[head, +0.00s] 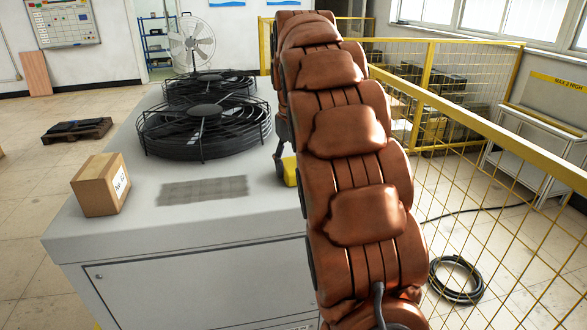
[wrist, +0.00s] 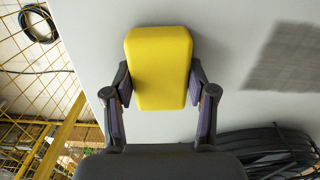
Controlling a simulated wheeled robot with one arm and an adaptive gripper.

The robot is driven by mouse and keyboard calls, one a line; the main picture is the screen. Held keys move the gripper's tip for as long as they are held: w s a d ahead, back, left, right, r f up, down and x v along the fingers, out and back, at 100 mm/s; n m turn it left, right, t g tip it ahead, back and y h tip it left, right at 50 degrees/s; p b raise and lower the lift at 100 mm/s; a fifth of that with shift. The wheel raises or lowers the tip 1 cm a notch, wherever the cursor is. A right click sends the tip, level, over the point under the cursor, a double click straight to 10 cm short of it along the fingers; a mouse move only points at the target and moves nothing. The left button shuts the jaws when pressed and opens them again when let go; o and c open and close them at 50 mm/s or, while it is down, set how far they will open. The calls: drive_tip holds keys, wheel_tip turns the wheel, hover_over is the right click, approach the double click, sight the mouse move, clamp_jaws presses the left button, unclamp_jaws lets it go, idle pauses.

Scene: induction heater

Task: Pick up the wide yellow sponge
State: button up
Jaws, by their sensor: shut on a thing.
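The wide yellow sponge (wrist: 160,68) is a yellow block with rounded edges, between the two fingers of my gripper (wrist: 160,95) in the wrist view. The fingers press on its left and right sides. In the head view the sponge (head: 290,172) shows only in part at the right side of the grey cabinet top, beside my arm. My arm hides much of it and most of my gripper (head: 281,160). I cannot tell whether the sponge touches the top or is lifted from it.
The grey cabinet top (head: 120,232) carries a cardboard box (head: 98,186) at the left and black round fans (head: 204,128) at the back. A dark mesh patch (head: 204,190) is in the middle. A yellow fence (head: 480,150) runs along the right. The front of the top is clear.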

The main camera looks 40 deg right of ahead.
sight(294, 164)
drive_tip(key=shift+r, duration=0.15)
drive_tip(key=shift+r+b, duration=0.7)
drive_tip(key=shift+r, duration=0.9)
drive_tip(key=w+a, duration=0.2)
drive_tip(key=a, duration=0.3)
drive_tip(key=w+a+p, duration=0.1)
drive_tip(key=w+a, duration=0.1)
drive_tip(key=a, duration=0.4)
drive_tip(key=w+a, duration=0.3)
drive_tip(key=a, duration=0.2)
drive_tip(key=shift+a+p, duration=0.3)
drive_tip(key=shift+p, duration=0.05)
